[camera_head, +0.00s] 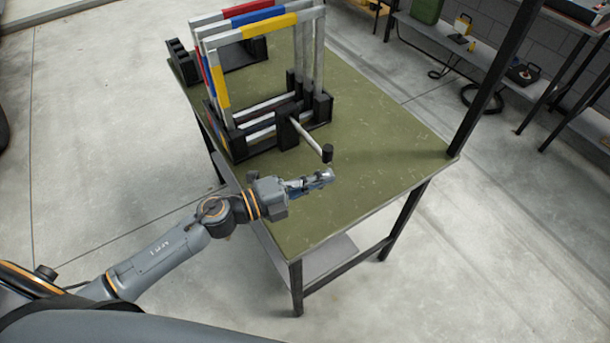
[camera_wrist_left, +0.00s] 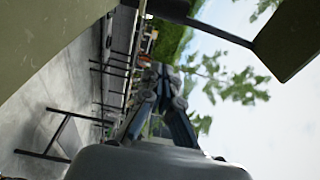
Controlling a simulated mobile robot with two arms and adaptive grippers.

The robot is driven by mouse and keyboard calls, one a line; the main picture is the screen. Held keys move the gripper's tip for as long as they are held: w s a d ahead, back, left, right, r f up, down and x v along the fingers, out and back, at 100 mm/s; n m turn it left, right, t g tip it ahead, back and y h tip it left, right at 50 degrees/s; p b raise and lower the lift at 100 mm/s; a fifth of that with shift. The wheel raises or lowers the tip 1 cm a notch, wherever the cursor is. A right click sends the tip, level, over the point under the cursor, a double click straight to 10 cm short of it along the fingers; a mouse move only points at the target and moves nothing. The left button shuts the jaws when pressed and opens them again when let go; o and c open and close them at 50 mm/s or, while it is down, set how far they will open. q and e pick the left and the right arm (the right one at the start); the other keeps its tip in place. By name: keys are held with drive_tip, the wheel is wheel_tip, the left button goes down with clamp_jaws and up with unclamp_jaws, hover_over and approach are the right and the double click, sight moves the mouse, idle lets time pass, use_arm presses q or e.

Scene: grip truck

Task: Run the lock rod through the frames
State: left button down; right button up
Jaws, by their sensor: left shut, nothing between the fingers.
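The lock rod (camera_head: 308,138) is a pale bar with a black knob at its near end. It sticks out from a black block (camera_head: 287,127) at the near side of the frames. The frames (camera_head: 270,20) are upright, banded in white with red, blue and yellow, and stand one behind another in a black holder. How far the rod reaches inside is hidden. My left gripper (camera_head: 327,176) is shut and empty, just nearer than the knob and apart from it. Its fingers show in the left wrist view (camera_wrist_left: 160,108). My right gripper is not in view.
The green-topped table (camera_head: 385,145) is clear to the right of the frames. A black rack (camera_head: 183,62) stands at its far left. A dark post (camera_head: 490,75) rises at the right corner. Shelving with tools (camera_head: 440,40) stands beyond.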

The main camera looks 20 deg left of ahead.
use_arm(q)
drive_tip(key=w+p, duration=0.1)
drive_tip(key=w, duration=0.4)
idle(0.4)
drive_tip(key=w+a+b, duration=0.5)
drive_tip(key=w+a, duration=0.3)
drive_tip(key=a, duration=0.1)
drive_tip(key=shift+w+a, duration=0.25)
drive_tip(key=shift+a, duration=0.05)
drive_tip(key=shift+d, duration=0.1)
